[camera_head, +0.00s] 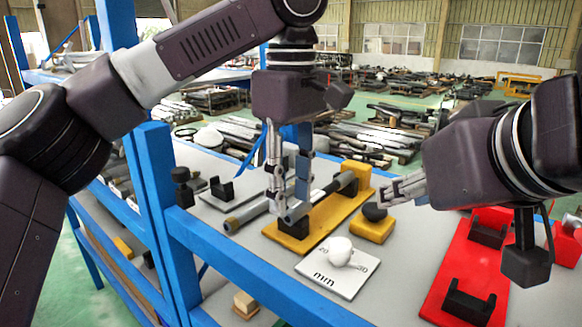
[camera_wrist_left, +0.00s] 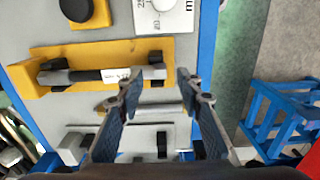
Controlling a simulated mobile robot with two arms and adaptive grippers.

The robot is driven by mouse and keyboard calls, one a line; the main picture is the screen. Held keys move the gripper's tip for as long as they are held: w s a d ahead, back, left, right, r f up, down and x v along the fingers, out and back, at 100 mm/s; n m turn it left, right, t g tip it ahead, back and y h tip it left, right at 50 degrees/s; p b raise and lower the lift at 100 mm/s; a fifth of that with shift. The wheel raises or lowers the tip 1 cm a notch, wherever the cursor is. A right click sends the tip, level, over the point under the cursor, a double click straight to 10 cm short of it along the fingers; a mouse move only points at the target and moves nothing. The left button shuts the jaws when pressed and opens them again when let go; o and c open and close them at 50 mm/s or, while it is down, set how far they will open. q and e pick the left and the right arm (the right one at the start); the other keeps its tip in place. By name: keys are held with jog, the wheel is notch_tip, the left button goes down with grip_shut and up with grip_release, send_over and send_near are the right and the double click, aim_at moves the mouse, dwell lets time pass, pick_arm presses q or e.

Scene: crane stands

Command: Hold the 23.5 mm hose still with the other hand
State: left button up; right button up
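A hose (camera_head: 325,194) with a dark section and a white label lies across the yellow stand (camera_head: 295,243). It also shows in the left wrist view (camera_wrist_left: 85,76); the label is too small to read fully. A second grey hose (camera_head: 247,213) with a brassy end lies beside that stand, partly hidden by my fingers. My left gripper (camera_head: 287,208) points down over the near end of the stand. In the left wrist view its fingers (camera_wrist_left: 170,73) are apart, near the labelled hose's end; contact is unclear. My right gripper (camera_head: 376,198) points left beside a black knob (camera_head: 374,211).
The knob sits on a yellow box (camera_head: 371,229). A white plate (camera_head: 338,280) marked "mm" carries a white dial knob (camera_head: 339,250). A red stand (camera_head: 455,268) with black cradles is at right. A grey stand (camera_head: 205,195) is at left. A blue rail (camera_head: 262,275) edges the bench.

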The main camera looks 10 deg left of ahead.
aim_at(294, 214)
pick_arm(q)
jog(key=shift+f, duration=1.1)
jog(key=shift+c, duration=0.6)
grip_shut()
